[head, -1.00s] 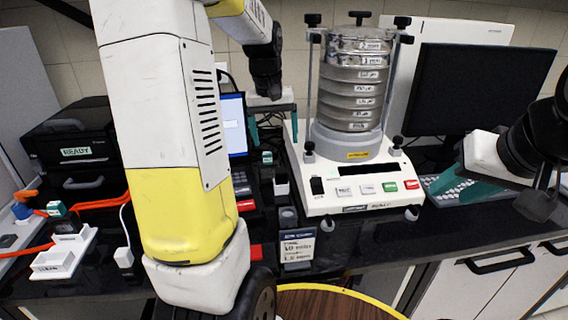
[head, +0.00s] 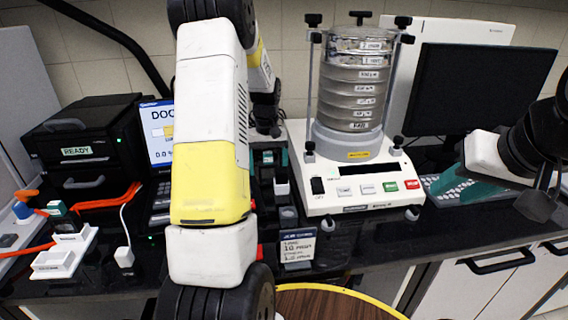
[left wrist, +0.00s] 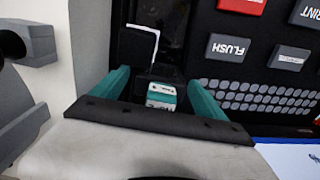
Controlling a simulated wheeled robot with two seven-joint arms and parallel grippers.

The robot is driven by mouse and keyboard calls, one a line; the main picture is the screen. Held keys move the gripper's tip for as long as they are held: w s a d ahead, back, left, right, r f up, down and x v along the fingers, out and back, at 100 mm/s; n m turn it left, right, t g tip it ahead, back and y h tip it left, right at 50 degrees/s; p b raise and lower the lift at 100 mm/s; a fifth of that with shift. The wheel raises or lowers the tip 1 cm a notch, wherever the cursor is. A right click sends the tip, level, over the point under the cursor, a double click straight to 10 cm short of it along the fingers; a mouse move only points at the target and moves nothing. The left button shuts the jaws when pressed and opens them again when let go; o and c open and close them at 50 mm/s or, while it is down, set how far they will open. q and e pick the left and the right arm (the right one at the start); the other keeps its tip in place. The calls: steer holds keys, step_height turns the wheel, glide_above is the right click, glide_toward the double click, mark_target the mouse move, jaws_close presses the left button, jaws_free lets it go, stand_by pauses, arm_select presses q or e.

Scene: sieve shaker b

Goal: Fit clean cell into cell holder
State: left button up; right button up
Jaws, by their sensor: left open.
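A small dark cell with a white and teal label (left wrist: 162,96) stands between the two teal fingers of my left gripper (left wrist: 158,84) in the left wrist view. The fingers are apart on either side of it, with a gap visible. In the head view the cell (head: 267,157) stands on the dark device left of the sieve shaker; my left arm partly covers this spot. Another teal-labelled cell (head: 56,208) is at the far left by a white tray (head: 78,240). I cannot tell which cell is the clean one or pick out the cell holder. My right gripper (head: 478,180) is over the keyboard, its opening unclear.
The sieve shaker (head: 325,200) stands right of the cell, close to my left gripper. A monitor (head: 485,90) is behind my right gripper. A black READY printer-like box (head: 85,135) and a blue-lit screen (head: 158,120) are at left. A keypad with a FLUSH key (left wrist: 228,47) lies beside the gripper.

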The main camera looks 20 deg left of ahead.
arm_select(q)
steer(key=shift+f, duration=0.55)
jaws_close()
